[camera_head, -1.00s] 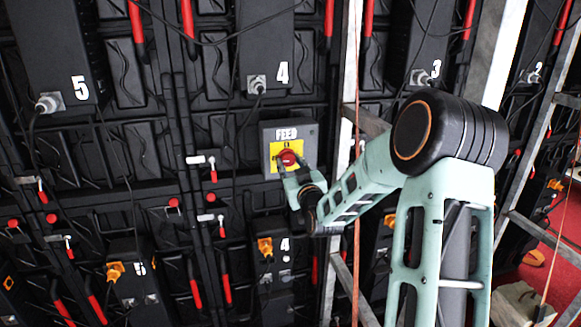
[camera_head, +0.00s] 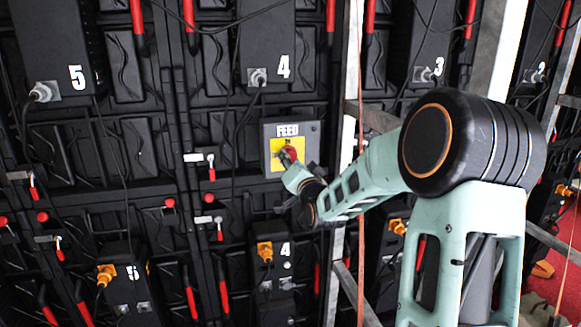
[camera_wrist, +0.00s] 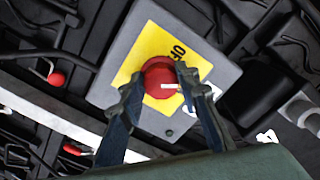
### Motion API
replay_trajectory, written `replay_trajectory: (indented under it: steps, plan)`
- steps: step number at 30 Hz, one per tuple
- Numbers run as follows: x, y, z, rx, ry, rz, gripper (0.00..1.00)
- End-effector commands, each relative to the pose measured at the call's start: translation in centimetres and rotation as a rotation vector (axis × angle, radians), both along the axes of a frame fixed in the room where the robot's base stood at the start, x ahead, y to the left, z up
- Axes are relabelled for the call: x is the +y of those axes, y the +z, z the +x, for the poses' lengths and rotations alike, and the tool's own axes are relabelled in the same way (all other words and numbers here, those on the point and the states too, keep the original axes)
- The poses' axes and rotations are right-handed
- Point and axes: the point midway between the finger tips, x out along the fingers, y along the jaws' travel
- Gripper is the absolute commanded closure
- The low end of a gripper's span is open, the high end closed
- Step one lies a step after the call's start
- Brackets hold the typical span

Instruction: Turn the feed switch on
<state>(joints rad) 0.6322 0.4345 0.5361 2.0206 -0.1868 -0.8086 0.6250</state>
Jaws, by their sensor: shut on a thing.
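The feed switch is a red round knob (camera_wrist: 160,86) on a yellow plate, set in a grey box (camera_head: 310,160) labelled FEED on the dark wall. In the head view my gripper (camera_head: 288,160) reaches the box from the lower right and hides part of the knob and plate.
Black wall modules with red handles and hanging cables surround the box. The numbered unit 4 (camera_head: 265,45) is above it, and another unit (camera_head: 270,270) with an orange plug is below. A metal upright (camera_head: 346,130) stands just right of the box.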

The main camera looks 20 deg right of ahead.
Motion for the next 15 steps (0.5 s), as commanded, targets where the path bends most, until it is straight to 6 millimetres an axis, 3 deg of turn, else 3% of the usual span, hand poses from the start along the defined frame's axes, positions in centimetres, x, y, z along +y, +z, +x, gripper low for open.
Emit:
replay_trajectory:
  steps: [15]
  plan:
    - [0.07, 0.13, -0.01, 0.001, -0.001, 0.439, 0.94]
